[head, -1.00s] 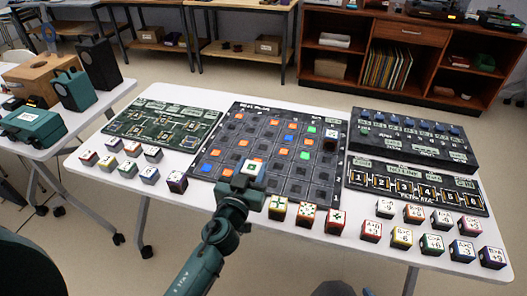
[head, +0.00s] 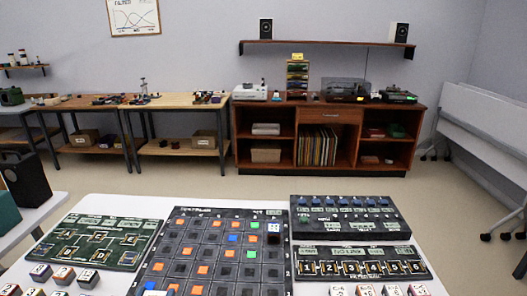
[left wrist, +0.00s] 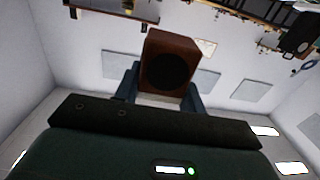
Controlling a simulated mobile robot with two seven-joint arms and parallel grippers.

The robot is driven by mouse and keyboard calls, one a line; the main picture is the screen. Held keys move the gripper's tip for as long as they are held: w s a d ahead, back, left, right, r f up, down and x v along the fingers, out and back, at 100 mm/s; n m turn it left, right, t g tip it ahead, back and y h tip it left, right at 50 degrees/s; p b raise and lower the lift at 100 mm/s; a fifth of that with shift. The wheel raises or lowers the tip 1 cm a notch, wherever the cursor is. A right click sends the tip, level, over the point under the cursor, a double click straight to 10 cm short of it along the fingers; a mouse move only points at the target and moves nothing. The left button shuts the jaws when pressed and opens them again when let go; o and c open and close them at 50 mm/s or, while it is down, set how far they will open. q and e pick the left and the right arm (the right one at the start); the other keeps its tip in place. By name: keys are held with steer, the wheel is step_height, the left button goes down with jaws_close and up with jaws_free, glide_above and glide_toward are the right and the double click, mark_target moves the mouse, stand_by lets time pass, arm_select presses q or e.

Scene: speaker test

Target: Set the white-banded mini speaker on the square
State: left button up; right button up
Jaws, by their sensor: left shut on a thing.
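In the left wrist view, my left gripper (left wrist: 160,94) is shut on a brown mini speaker (left wrist: 168,63) with a dark round cone. A pale strip shows at its near end, between the fingers; I cannot tell whether this is the white band. The dark grid board (head: 192,221) lies on the white table, with orange, blue and green squares. A dark block (head: 273,238) with a pale-marked top stands near its upper right corner. I cannot tell which square the task means.
A green circuit board (head: 97,238) lies left of the grid. A black panel (head: 345,215) and a numbered strip (head: 360,263) lie to its right. Several small cubes (head: 62,275) line the near edge, partly cut off. A brown cabinet (head: 330,140) stands behind, across open floor.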

steer(key=shift+r, duration=0.1)
stand_by(0.3)
steer(key=shift+a, duration=0.15)
stand_by(0.4)
